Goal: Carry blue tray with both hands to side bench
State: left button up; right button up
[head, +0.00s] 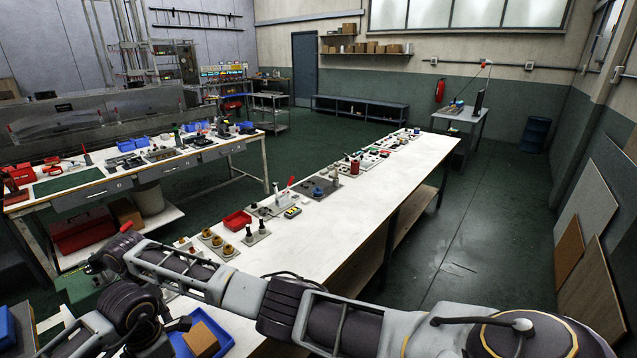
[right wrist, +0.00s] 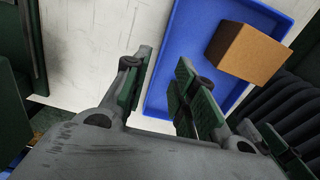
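The blue tray (head: 224,334) lies at the near end of the long white bench, partly cut off at the bottom of the head view. A brown box (head: 201,340) sits in it. The right wrist view shows the tray (right wrist: 163,68) and the box (right wrist: 252,52) close up. My right gripper (right wrist: 160,88) is open at the tray's near corner, fingers apart, with the tray's side wall running between them. Contact with the wall is unclear. In the head view the right gripper's fingers are hidden or cut off at lower left. I cannot make out my left gripper.
The long white bench (head: 345,215) holds fixtures, a red bin (head: 237,220) and small parts beyond the tray. Another workbench (head: 95,188) with tools stands at left. A small grey table (head: 455,115) stands at the back right.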

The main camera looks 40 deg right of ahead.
jog(key=shift+r, duration=2.6)
